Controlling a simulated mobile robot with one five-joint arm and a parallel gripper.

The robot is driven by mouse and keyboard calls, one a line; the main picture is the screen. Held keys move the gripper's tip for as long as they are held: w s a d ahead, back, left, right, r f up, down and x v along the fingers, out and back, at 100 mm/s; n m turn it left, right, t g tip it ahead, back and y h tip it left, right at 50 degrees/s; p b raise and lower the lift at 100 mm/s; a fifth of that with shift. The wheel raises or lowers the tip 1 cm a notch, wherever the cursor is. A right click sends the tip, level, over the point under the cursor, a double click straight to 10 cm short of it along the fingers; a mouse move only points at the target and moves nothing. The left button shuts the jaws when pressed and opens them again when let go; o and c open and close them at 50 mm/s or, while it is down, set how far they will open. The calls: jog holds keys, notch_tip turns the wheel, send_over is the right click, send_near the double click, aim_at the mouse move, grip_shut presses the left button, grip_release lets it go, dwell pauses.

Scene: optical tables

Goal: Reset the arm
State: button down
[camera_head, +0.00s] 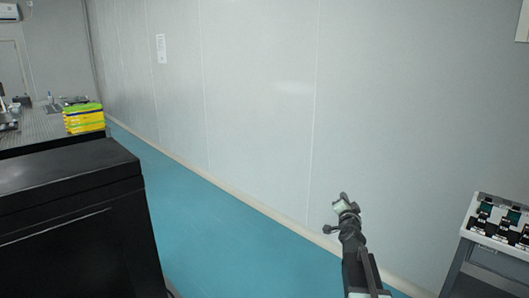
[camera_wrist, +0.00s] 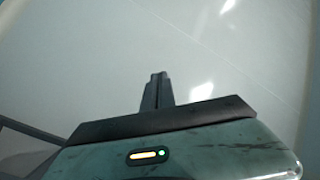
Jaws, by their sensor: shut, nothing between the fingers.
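My arm reaches up from the lower right of the head view, over the blue floor and in front of the pale wall. My gripper (camera_head: 342,197) is at its far end, small and dark. In the wrist view my gripper (camera_wrist: 159,77) points toward the blank pale wall. Its two dark fingers lie together, shut, with nothing between them. No object touches it.
A black cabinet (camera_head: 70,220) stands at the lower left. Behind it an optical table (camera_head: 35,128) carries a yellow and green stack (camera_head: 84,118). A grey unit with dark switches (camera_head: 497,228) stands at right. Blue floor (camera_head: 210,235) is clear along the wall (camera_head: 250,90).

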jog(key=s+a+f+n+g+y, duration=0.1)
jog(key=a+f+n+y, duration=0.2)
jog(key=a, duration=0.4)
jog(key=s+a+f+n+g+y, duration=0.2)
jog(key=a+f+n, duration=0.1)
jog(key=a, duration=0.5)
jog(key=s+a+f+n+g+y, duration=0.2)
jog(key=s+a+f+n+g, duration=0.25)
jog(key=s+a+f, duration=0.3)
jog(key=s+d+f+n+g+h, duration=0.15)
jog(key=s+f+g, duration=0.35)
jog(key=s, duration=0.5)
jog(key=s+d+f+g+h, duration=0.25)
jog(key=s+f+g, duration=0.2)
jog(key=s, duration=0.55)
notch_tip(320, 180, up, 20)
jog(key=s+p, duration=0.1)
jog(key=p, duration=1.9)
jog(key=shift+s+d+f+g+y+p, duration=0.2)
jog(key=shift+s+d+g+y+p, duration=0.1)
jog(key=shift+s+d+g+y, duration=0.1)
